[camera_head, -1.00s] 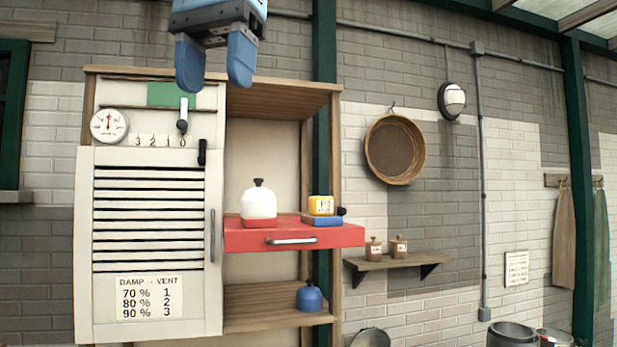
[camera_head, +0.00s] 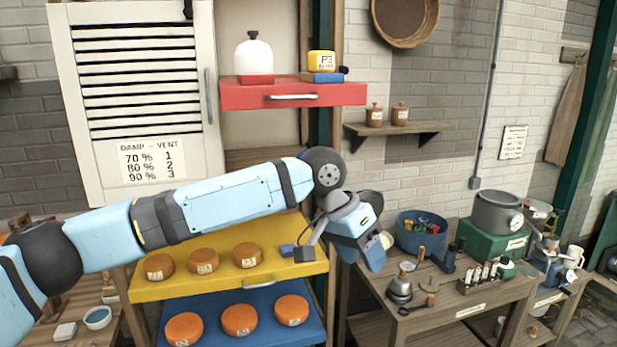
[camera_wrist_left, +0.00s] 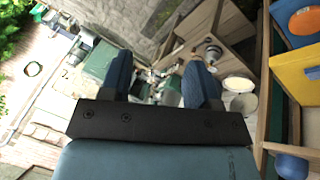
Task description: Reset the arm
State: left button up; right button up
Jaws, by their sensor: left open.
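My left arm crosses the head view from the left, in front of the shelf. Its gripper (camera_head: 374,256) is at the right end of the arm, between the shelf and the work table. In the left wrist view both blue fingers (camera_wrist_left: 159,78) stand apart with nothing held between them. My right gripper is not in view.
A yellow shelf board (camera_head: 188,290) and a blue one (camera_head: 262,335) hold orange cheese wheels. At right, a wooden table (camera_head: 425,322) carries pots and tools.

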pick_arm(q)
jog(key=s+d+f+t+h, duration=0.1)
jog(key=d+f+h, duration=0.15)
jog(key=f, duration=0.45)
jog(key=s+d+f+h, duration=0.1)
jog(key=s+f+h, duration=0.15)
jog(key=f, duration=0.35)
jog(key=s+a+f+n+t+h, duration=0.15)
jog(key=a+f+n+t, duration=0.4)
jog(key=f, duration=0.65)
jog(key=s+a+f+n+t+y, duration=0.1)
jog(key=s+a+f+t+y, duration=0.1)
jog(key=s+a+f, duration=0.4)
jog(key=s+a+f+n+t+y, duration=0.2)
jog(key=s+a+f+y, duration=0.2)
jog(key=s+a+f, duration=0.3)
jog(key=a+f, duration=0.3)
jog(key=a, duration=0.3)
jog(key=shift+s+a+f+t, duration=0.2)
jog(key=shift+t, duration=0.15)
jog(key=s+a+f+y, duration=0.1)
jog(key=s+a, duration=0.1)
jog(key=s+a+f, duration=0.1)
jog(key=s+a, duration=0.2)
jog(key=s+a+f+y, duration=0.1)
jog(key=s+a, duration=0.2)
jog(key=shift+s+f+m+y, duration=0.2)
jog(key=shift+f+m+y, duration=0.05)
jog(key=shift+y, duration=0.1)
jog(key=shift+c, duration=0.2)
